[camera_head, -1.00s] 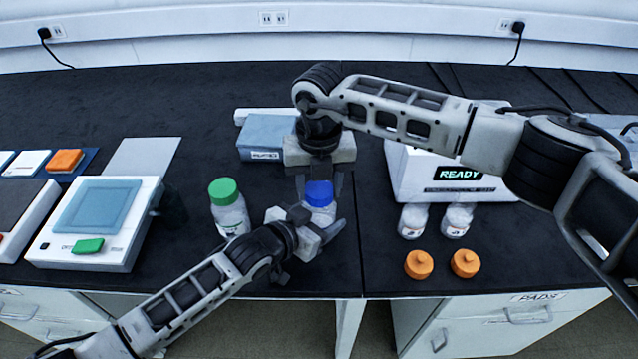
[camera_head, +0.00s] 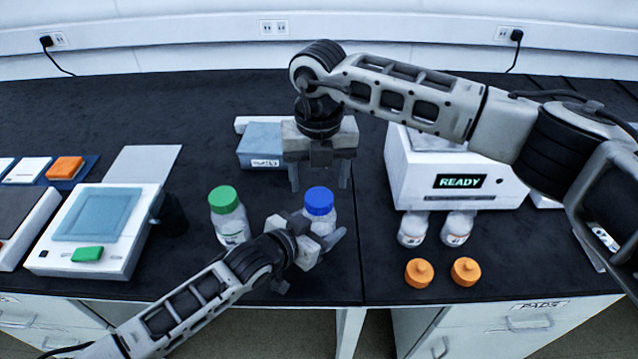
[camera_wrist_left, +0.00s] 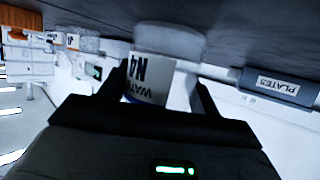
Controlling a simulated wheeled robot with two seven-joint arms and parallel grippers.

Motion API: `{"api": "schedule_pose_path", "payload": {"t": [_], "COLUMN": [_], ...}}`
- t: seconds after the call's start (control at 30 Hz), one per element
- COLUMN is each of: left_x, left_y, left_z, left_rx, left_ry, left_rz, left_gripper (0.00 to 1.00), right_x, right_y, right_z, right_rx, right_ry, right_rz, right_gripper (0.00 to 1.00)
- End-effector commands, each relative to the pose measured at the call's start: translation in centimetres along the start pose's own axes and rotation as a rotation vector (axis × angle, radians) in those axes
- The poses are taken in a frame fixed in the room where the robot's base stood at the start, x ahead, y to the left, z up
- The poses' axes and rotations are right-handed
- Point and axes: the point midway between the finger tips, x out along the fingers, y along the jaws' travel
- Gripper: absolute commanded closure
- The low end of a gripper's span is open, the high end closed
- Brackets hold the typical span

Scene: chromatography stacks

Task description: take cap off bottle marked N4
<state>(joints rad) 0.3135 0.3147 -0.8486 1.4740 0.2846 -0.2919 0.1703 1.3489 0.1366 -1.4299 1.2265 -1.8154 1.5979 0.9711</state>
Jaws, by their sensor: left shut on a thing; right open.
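The bottle marked N4 (camera_wrist_left: 150,78) shows in the left wrist view, its WATER label upside down in that picture. My left gripper (camera_wrist_left: 160,98) is shut on the bottle's body. In the head view the blue cap (camera_head: 319,201) sits on top of this bottle, and my left gripper (camera_head: 318,235) hides much of the bottle's lower body. My right gripper (camera_head: 319,183) is open, pointing down and empty above the blue cap, with its fingers to either side and clear of it.
A green-capped bottle (camera_head: 229,217) stands just left. Two uncapped bottles, one here (camera_head: 412,228) and one here (camera_head: 457,228), stand right before the READY machine (camera_head: 450,165). Two orange caps, one here (camera_head: 419,273) and one here (camera_head: 465,271), lie near the front edge. A blue box (camera_head: 260,142) stands behind.

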Motion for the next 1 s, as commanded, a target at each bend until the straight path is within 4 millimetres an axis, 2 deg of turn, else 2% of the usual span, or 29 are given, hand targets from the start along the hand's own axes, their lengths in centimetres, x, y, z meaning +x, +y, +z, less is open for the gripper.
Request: {"api": "schedule_pose_path", "payload": {"t": [0.07, 0.3, 0.47, 0.8, 1.0], "left_x": [0.0, 0.0, 0.0, 0.0, 0.0], "left_y": [0.0, 0.0, 0.0, 0.0, 0.0], "left_z": [0.1, 0.1, 0.1, 0.1, 0.1], "left_rx": [0.001, 0.001, 0.001, 0.001, 0.001], "left_ry": [-0.002, -0.002, -0.001, -0.001, -0.001], "left_rz": [-0.001, -0.001, -0.001, -0.001, -0.001], "left_gripper": [1.0, 1.0, 1.0, 1.0, 1.0], "right_x": [-0.4, -2.7, -3.0, 1.9, 4.0], "right_y": [0.0, 0.1, 0.0, 0.0, 0.0], "right_z": [0.0, 0.0, 0.0, -0.1, -0.1], "right_rx": [0.044, 0.368, 0.486, 0.494, 0.495], "right_ry": [0.001, 0.001, 0.002, 0.003, 0.001], "right_rz": [0.001, 0.003, 0.0, -0.001, 0.0], "right_gripper": [0.36, 0.36, 0.36, 0.36, 0.36]}}
